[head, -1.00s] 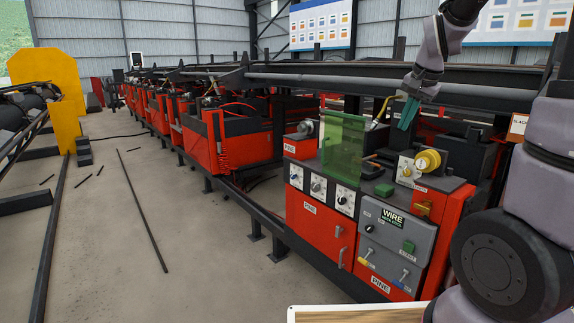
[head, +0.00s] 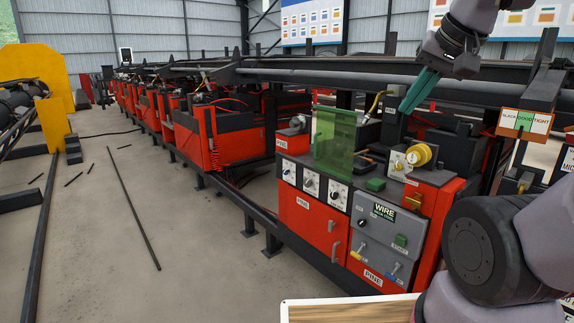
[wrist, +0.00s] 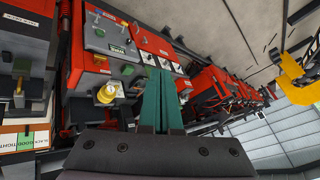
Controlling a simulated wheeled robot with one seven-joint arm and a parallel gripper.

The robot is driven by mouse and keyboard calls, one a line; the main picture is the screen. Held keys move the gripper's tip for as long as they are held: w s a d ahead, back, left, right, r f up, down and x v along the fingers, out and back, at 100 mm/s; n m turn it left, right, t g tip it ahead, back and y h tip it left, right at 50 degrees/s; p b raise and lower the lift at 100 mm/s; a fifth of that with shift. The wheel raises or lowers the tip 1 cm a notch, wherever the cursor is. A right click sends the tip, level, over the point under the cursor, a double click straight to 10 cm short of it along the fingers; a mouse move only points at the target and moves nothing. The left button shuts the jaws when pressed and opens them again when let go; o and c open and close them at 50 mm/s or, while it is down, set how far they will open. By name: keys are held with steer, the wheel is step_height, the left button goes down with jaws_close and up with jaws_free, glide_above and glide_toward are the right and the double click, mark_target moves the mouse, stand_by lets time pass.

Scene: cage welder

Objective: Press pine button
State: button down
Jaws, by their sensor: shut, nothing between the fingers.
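A red cabinet labelled PINE (head: 324,223) has a grey control panel (head: 378,232) on its front. One green button (head: 401,240) is on that panel, above a START label. Another green button (head: 376,184) is on the grey top, beside a yellow knob (head: 419,155). I cannot tell which one is the pine button. My gripper (head: 409,107) has teal fingers, shut and empty, and hangs above the rear of the cabinet, apart from both buttons. In the wrist view, my gripper (wrist: 162,72) points toward the cabinet, with the top green button (wrist: 127,70) left of the fingers.
A green transparent guard (head: 334,143) stands upright on the cabinet top. Dark rails run behind it. A SLACK/GOOD/TIGHT sign (head: 525,120) is at the right. A wood-topped, white-edged board (head: 345,308) is at the bottom. The floor at left is mostly clear, with loose rods.

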mark_target(398, 241)
steer(key=w+d+f+n+g+h, duration=0.25)
steer(key=w+f+n+h, duration=0.2)
steer(key=f, duration=0.45)
steer(key=w+d+f+n+g+h, duration=0.2)
steer(key=w+f+n+g+h, duration=0.15)
steer(key=w+f, duration=0.45)
steer(key=w+d+f+n+g+h, duration=0.2)
steer(key=w+f+n+g+h, duration=0.15)
steer(key=f, duration=0.75)
steer(key=w+f+n+t+h, duration=0.2)
steer(key=f+n+t, duration=0.4)
steer(key=f, duration=0.8)
steer(key=w+f+n+t+h, duration=0.2)
steer(key=f+n+t, duration=0.5)
steer(key=f+n, duration=0.5)
step_height(398, 241, down, 2)
steer(key=shift+w+a+f+h, duration=0.15)
steer(key=shift+w+a+h, duration=0.1)
steer(key=shift+h, duration=0.2)
steer(key=x, duration=1.4)
steer(key=shift+w, duration=0.1)
